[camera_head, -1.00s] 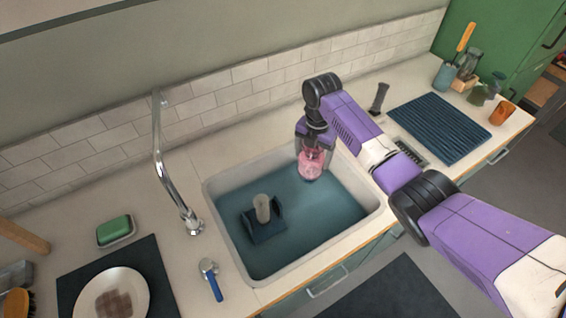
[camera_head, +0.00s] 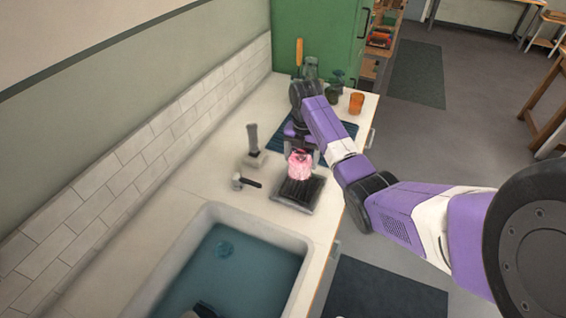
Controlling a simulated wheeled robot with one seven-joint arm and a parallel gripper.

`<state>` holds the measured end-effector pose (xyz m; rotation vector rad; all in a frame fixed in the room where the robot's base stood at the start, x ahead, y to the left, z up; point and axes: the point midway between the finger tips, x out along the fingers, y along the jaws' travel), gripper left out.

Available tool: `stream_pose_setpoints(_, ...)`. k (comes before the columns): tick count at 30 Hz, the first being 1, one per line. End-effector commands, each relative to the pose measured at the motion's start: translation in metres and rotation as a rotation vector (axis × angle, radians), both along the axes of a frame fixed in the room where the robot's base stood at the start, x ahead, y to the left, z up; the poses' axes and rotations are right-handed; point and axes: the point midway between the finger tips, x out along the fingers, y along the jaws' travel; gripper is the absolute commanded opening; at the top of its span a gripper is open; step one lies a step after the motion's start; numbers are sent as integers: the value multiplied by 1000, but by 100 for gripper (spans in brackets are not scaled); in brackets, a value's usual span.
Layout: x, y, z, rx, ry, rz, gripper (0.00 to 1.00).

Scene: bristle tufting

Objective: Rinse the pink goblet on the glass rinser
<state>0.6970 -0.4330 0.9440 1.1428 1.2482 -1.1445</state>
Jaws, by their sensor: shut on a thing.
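My gripper (camera_head: 302,150) is shut on the pink goblet (camera_head: 299,167), a translucent pink glass. The goblet and gripper hide the rinser's far edge.
The sink (camera_head: 273,232) with blue-green water lies in front. A small tap with a black handle (camera_head: 246,183) and an upright grey handle on a base (camera_head: 252,140) stand left of the rinser.

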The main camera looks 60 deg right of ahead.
Motion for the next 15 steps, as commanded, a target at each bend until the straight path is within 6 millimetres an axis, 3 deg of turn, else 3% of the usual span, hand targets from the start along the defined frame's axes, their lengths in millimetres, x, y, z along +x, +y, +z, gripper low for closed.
stream_pose_setpoints(8, -2, 0, -4, 1, 1, 31, 18)
stream_pose_setpoints(15, -2, 1, -19, 1, 2, 31, 18)
